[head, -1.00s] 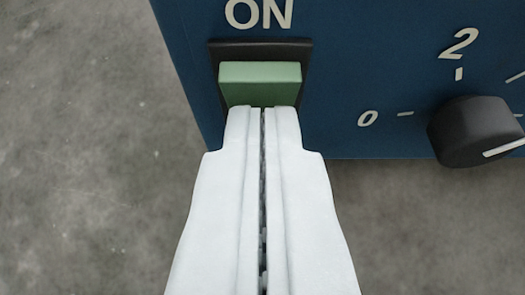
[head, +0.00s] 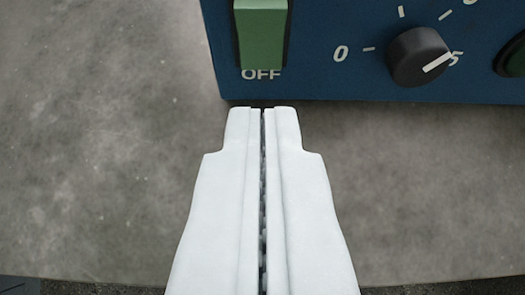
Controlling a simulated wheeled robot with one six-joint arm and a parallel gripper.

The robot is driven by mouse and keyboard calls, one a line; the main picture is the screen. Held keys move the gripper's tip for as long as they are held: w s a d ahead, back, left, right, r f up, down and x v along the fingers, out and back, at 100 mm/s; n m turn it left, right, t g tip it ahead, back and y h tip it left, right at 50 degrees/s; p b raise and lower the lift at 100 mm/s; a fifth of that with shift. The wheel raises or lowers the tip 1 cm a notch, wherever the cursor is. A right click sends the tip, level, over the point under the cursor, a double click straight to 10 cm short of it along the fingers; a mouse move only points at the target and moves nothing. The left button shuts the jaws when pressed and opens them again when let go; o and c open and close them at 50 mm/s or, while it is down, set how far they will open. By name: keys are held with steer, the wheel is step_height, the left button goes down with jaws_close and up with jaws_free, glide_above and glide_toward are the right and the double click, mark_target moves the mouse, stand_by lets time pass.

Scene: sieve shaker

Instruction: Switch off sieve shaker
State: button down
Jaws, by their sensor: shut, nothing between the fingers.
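The blue front panel of the sieve shaker (head: 330,75) fills the upper right of the head view. A green rocker switch (head: 261,35) in a black frame sits near its left edge, with the white label OFF below it. The top of the switch is cut off by the picture edge. My white gripper (head: 263,110) is shut and empty. Its tips show just below the panel's lower edge, under the OFF label, and do not cover the switch. I cannot tell the gap to the panel.
A black knob (head: 419,57) with a white pointer line sits right of the switch, among scale marks including 0 and 5. Part of a dark round control with green (head: 515,58) shows at the right edge. The grey worktop (head: 110,150) is bare around the gripper.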

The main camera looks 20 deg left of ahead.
steer(key=s+d+r, duration=0.2)
steer(key=s+r, duration=0.1)
steer(key=s, duration=0.4)
steer(key=shift+r, duration=0.3)
steer(key=shift+s, duration=0.1)
steer(key=s+d+r+m+t+h, duration=0.1)
steer(key=s+d+r+t, duration=0.1)
steer(key=s+d+r, duration=0.3)
steer(key=s+d+r+m+t+h, duration=0.1)
steer(key=s+d+r+t, duration=0.2)
steer(key=s, duration=0.9)
steer(key=s+d+r+m+t, duration=0.1)
steer(key=s+d+r+t, duration=0.2)
steer(key=s+d+r, duration=0.4)
steer(key=s+d, duration=0.1)
steer(key=d, duration=0.1)
steer(key=shift+s+d+r+h, duration=0.15)
steer(key=shift+d+r+h, duration=0.15)
steer(key=shift+r+h, duration=0.1)
